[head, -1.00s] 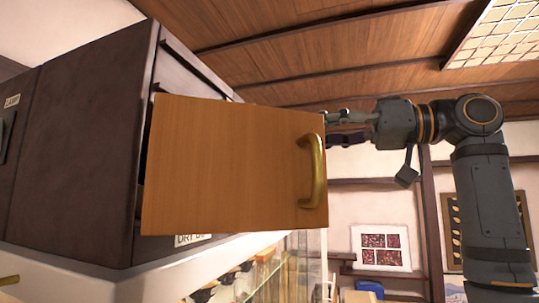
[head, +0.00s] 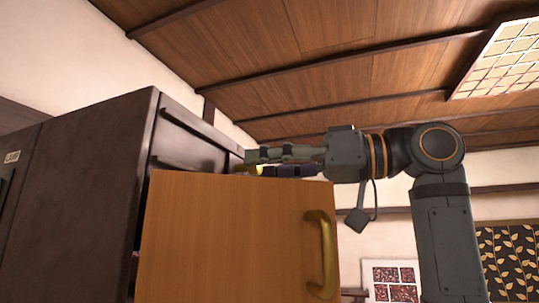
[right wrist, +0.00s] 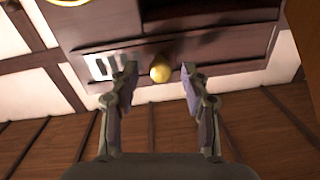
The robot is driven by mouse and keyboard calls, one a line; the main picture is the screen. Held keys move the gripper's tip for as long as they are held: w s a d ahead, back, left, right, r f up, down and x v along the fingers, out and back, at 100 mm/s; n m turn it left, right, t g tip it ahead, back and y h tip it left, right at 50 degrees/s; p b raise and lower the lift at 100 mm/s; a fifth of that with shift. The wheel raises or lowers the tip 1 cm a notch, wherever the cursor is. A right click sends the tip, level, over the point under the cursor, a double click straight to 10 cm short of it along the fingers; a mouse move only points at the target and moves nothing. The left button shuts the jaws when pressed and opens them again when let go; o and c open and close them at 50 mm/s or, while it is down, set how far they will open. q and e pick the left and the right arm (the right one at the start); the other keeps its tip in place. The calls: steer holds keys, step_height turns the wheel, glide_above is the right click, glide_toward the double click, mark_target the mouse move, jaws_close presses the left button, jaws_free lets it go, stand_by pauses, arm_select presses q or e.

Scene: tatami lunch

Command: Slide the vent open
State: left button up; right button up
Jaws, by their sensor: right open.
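The vent is a dark sliding panel with a round brass knob (right wrist: 160,73), set in the cabinet's dark wood. Bright slots (right wrist: 107,66) show left of the knob in the right wrist view. My right gripper (right wrist: 159,78) is open, and the knob appears between its two fingertips. I cannot tell whether the fingers touch it. In the head view my right gripper (head: 256,164) reaches left above the open door, with a bit of yellow by its fingertips. My left gripper is not in view.
An orange-brown wooden door (head: 230,240) with a brass handle (head: 322,254) stands open below my right gripper. The dark cabinet (head: 75,190) fills the left. The wooden ceiling (head: 300,60) is overhead, with open room between.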

steer(key=shift+c, duration=0.3)
jaws_close()
